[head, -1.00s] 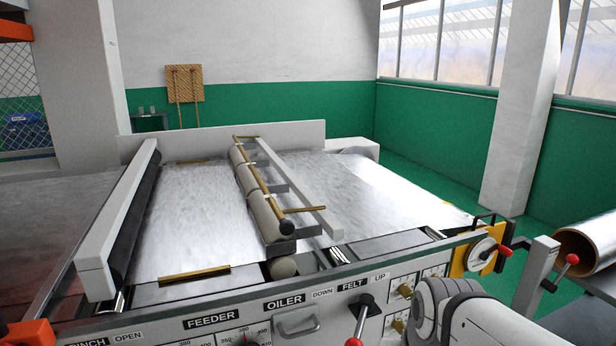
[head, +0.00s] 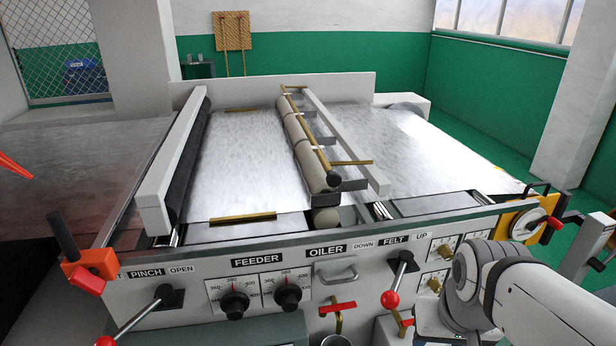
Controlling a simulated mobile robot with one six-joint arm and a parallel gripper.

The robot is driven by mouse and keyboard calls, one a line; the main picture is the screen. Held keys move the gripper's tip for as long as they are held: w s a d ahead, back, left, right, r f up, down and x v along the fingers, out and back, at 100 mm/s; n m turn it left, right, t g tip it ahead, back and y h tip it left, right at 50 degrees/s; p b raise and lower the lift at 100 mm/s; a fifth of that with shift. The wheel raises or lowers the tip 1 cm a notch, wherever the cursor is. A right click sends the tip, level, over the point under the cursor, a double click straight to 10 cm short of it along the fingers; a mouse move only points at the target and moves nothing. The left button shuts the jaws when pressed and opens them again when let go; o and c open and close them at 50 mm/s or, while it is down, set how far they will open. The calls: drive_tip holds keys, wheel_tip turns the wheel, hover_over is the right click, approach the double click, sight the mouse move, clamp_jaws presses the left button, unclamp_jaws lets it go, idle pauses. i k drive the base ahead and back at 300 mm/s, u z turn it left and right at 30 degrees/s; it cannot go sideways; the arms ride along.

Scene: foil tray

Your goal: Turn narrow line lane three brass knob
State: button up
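Brass knobs sit on small white plates on the machine's front panel, right of the FELT lever. One upper brass knob (head: 445,252) and one lower brass knob (head: 434,285) show clearly. More plates to their right are partly hidden behind my white arm at the lower right. I cannot read any lane or line marking at the knobs, so I cannot tell which is narrow line lane three. My gripper is not in view; only links of my arm show, in front of the panel's right part.
The front panel (head: 290,260) carries a red-balled PINCH lever (head: 135,316), black FEEDER dials (head: 235,304), an OILER drawer handle (head: 338,275) and a FELT lever (head: 397,282). These stick out towards me. A yellow plate with a handwheel (head: 527,222) is at the right corner.

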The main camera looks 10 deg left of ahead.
sight(434, 284)
drive_tip(key=u, duration=0.3)
drive_tip(key=k, duration=0.95)
drive_tip(key=z, duration=1.25)
drive_tip(key=i, duration=0.45)
